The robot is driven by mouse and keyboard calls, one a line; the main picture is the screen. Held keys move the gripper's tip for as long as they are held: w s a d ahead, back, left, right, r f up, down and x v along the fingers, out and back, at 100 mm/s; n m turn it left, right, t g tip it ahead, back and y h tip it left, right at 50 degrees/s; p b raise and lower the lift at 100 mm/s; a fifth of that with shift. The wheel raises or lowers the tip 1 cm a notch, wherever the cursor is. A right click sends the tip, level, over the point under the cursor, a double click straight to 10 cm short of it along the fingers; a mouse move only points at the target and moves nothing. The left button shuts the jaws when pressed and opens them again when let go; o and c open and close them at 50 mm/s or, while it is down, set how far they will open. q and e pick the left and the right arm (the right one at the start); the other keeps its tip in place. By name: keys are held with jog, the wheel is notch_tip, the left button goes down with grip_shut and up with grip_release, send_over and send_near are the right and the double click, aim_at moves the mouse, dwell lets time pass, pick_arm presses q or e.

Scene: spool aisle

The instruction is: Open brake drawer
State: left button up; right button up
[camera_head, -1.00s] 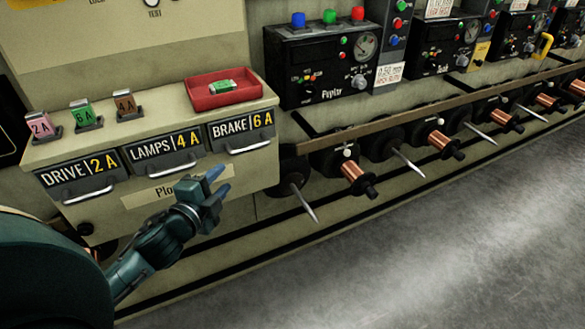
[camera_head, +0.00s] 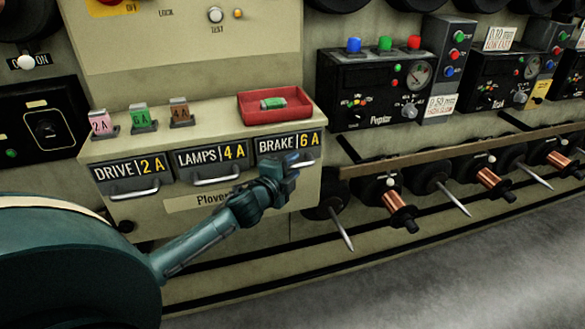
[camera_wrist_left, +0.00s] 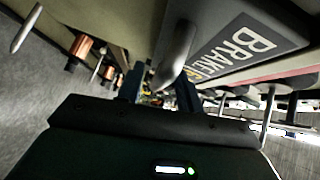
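The BRAKE 6A drawer (camera_head: 276,146) is shut, at the right end of a row of three labelled drawers on the beige cabinet. Its metal handle is mostly hidden behind my left gripper (camera_head: 290,163) in the head view. In the left wrist view the handle (camera_wrist_left: 177,52) shows close up beside the BRAKE label (camera_wrist_left: 238,48). The fingers of my left gripper (camera_wrist_left: 160,92) stand apart, with the handle's end in front of the gap between them. I cannot tell whether they touch it. My right gripper is not in view.
The DRIVE drawer (camera_head: 131,168) and LAMPS drawer (camera_head: 212,156) are shut beside it. Coloured fuses (camera_head: 143,118) and a red tray (camera_head: 300,107) holding a green fuse (camera_head: 273,103) are on the ledge above. Spindles and copper spools (camera_head: 397,203) stick out to the right.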

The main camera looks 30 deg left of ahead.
pick_arm(q)
jog(key=shift+w, duration=0.3)
jog(key=shift+c, duration=0.5)
grip_shut()
